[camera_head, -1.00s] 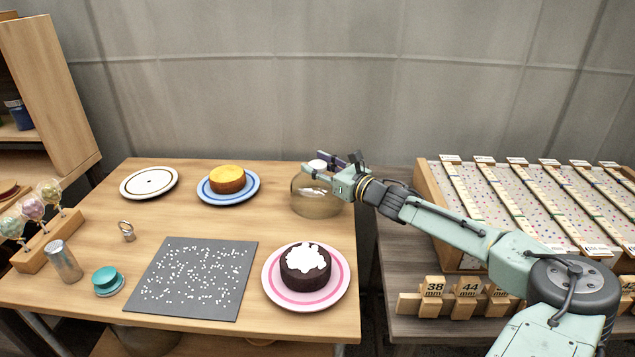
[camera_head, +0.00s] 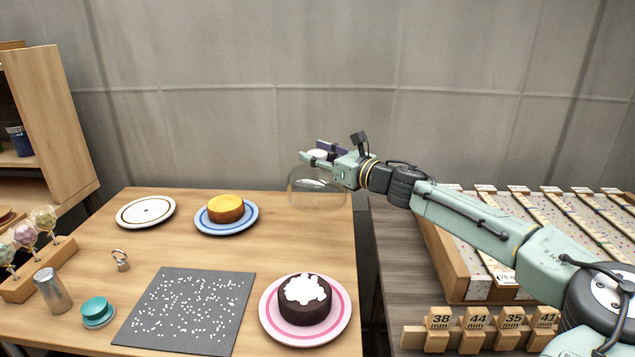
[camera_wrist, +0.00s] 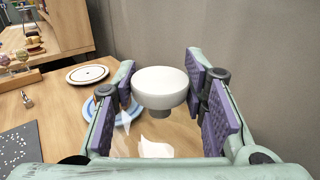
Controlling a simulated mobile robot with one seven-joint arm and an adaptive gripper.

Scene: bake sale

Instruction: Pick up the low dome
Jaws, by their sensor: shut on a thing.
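The low dome (camera_head: 317,189) is a clear, squat cover with a round white knob on top. It hangs upright above the table's back right corner, clear of the surface. My gripper (camera_head: 314,153) is shut on the dome's knob from the right side. In the wrist view, the white knob (camera_wrist: 160,86) sits between the two purple finger pads. The clear body of the dome (camera_wrist: 155,148) shows faintly below it, with bright reflections; much of its outline is hard to see.
A yellow cake (camera_head: 225,207) on a blue-rimmed plate and an empty white plate (camera_head: 146,212) stand left of the dome. A chocolate cake (camera_head: 305,300) on a pink plate stands in front. A sprinkled grey mat (camera_head: 187,310) lies front left. Bare table lies between them.

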